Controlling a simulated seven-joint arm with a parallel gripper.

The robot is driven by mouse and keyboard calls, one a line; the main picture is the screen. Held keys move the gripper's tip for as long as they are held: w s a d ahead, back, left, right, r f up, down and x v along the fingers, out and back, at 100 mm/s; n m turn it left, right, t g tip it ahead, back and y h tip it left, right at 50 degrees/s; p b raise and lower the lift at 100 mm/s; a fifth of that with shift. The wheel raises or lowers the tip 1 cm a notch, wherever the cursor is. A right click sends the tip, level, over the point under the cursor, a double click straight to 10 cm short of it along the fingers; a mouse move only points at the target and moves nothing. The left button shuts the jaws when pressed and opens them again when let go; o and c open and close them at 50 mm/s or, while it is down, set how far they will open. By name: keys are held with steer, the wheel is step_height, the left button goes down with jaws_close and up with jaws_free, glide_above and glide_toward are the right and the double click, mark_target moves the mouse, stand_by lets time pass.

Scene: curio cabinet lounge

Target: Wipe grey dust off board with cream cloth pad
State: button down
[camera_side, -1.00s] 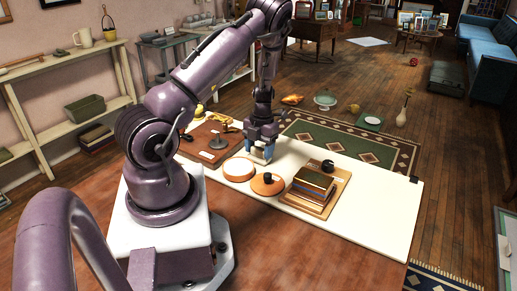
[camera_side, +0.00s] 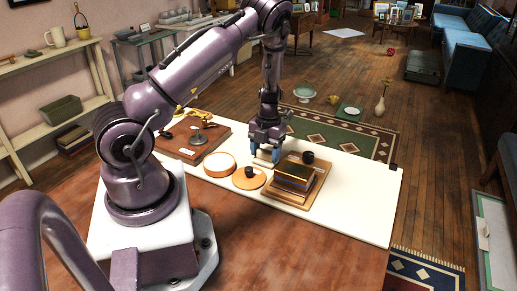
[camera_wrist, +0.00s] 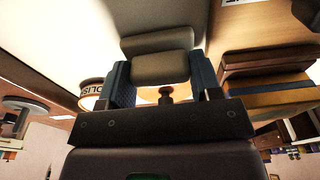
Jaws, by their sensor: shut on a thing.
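My gripper (camera_side: 265,152) points down over the pale runner on the table, with its blue fingers shut on the cream cloth pad (camera_side: 264,158). In the wrist view the pad (camera_wrist: 160,66) sits between the two fingers (camera_wrist: 160,82). The pad is low, near the surface; I cannot tell whether it touches. It is behind a round orange-topped disc and left of the book stack. A wooden board (camera_side: 268,192) lies under the books at right. A brown board (camera_side: 176,144) lies at left. I cannot make out grey dust on either.
A round tin (camera_side: 219,165) and the orange disc with a black knob (camera_side: 249,178) stand in front of the gripper. The stacked books (camera_side: 296,176) and a dark cup (camera_side: 308,157) are close at right. The pale runner (camera_side: 365,195) is clear farther right.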

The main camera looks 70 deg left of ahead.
steer(key=shift+s+a+r, duration=0.1)
steer(key=shift+s+a, duration=3.55)
steer(key=shift+a, duration=0.05)
step_height(320, 180, up, 8)
steer(key=shift+f, duration=0.25)
steer(key=shift+w+d, duration=0.1)
steer(key=shift+d, duration=0.05)
steer(key=w+d+m, duration=0.1)
steer(key=w+d, duration=0.1)
steer(key=w+d+r, duration=0.1)
steer(key=w+d, duration=0.1)
steer(key=w+d+r+m, duration=0.1)
steer(key=w+d, duration=0.1)
steer(key=shift+w+r+m, duration=0.1)
steer(key=shift+w+m, duration=0.2)
steer(key=shift+w, duration=0.1)
steer(key=w+d+r+n+t, duration=0.1)
steer(key=w+d+r+n, duration=0.1)
steer(key=d+n, duration=1)
steer(key=w+d+r+n+t+y, duration=0.1)
steer(key=w+d+r+n, duration=0.2)
steer(key=d+n, duration=0.9)
steer(key=r+n, duration=0.1)
steer(key=n, duration=0.4)
steer(key=shift+w+d+r+n, duration=0.15)
steer(key=shift+d+r+n, duration=0.05)
steer(key=shift+n, duration=0.1)
